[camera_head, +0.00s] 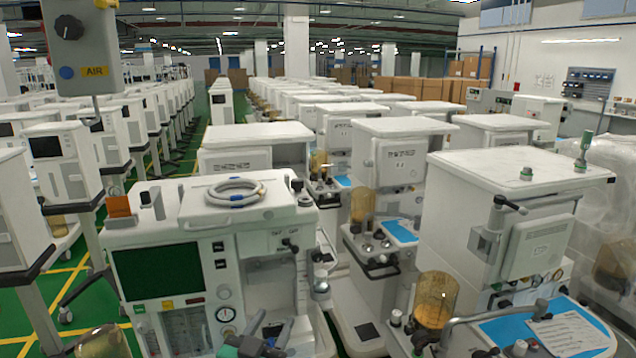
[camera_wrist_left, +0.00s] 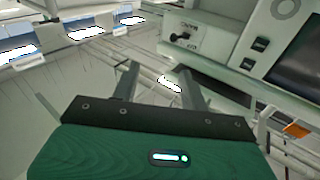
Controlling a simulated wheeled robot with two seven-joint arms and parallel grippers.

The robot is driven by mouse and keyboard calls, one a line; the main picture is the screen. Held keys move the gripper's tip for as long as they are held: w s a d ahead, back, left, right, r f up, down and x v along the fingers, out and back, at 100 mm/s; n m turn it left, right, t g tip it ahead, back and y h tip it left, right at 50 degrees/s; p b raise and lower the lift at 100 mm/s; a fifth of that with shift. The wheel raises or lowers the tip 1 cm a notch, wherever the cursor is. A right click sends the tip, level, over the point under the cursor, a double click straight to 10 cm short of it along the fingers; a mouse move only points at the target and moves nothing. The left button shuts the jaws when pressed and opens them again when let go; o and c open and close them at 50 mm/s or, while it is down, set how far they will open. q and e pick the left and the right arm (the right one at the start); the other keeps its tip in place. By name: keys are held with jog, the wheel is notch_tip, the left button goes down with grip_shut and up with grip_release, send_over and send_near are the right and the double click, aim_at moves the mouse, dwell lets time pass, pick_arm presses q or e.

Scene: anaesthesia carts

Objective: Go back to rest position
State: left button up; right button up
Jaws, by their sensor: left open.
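My left gripper (camera_head: 269,326) is at the bottom edge of the head view, in front of the nearest anaesthesia cart (camera_head: 190,225). Its two grey fingers are apart with nothing between them. In the left wrist view the gripper (camera_wrist_left: 157,84) is open and empty, with its green body below the fingers. The cart's white front, knob and dark screen (camera_wrist_left: 300,55) show at the upper right there. The head view shows the same cart's dark green screen (camera_head: 158,271) and a coiled hose (camera_head: 235,192) on its top. My right gripper is in neither view.
A second cart (camera_head: 520,190) with an amber canister (camera_head: 435,300) and a blue tray stands close on the right. Rows of carts run back on both sides. An AIR panel (camera_head: 85,45) hangs at the upper left. Green floor (camera_head: 75,310) with yellow lines shows at the left.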

pick_arm(q)
jog(key=s+a+f+n+g+y, duration=0.1)
jog(key=s+a+f+g+y, duration=0.15)
jog(key=s+a+f, duration=0.4)
jog(key=s+a+f+n+g+y, duration=0.2)
jog(key=s+f+g, duration=0.2)
jog(key=f, duration=0.5)
jog(key=s+a+f+g, duration=0.3)
jog(key=s+f+g, duration=0.1)
jog(key=s, duration=0.6)
jog(key=s+a+f+g, duration=0.3)
jog(key=s+f+g, duration=0.2)
jog(key=s, duration=0.6)
notch_tip(320, 180, down, 36)
jog(key=m+b, duration=0.1)
jog(key=b, duration=0.4)
jog(key=s+a+f+g+b, duration=0.1)
jog(key=s+f+b, duration=0.1)
jog(key=s+f, duration=0.7)
jog(key=s+a+f+g+y+b, duration=0.1)
jog(key=s+a+f+b, duration=0.1)
jog(key=s+f, duration=0.8)
notch_tip(320, 180, down, 5)
jog(key=shift+r, duration=0.2)
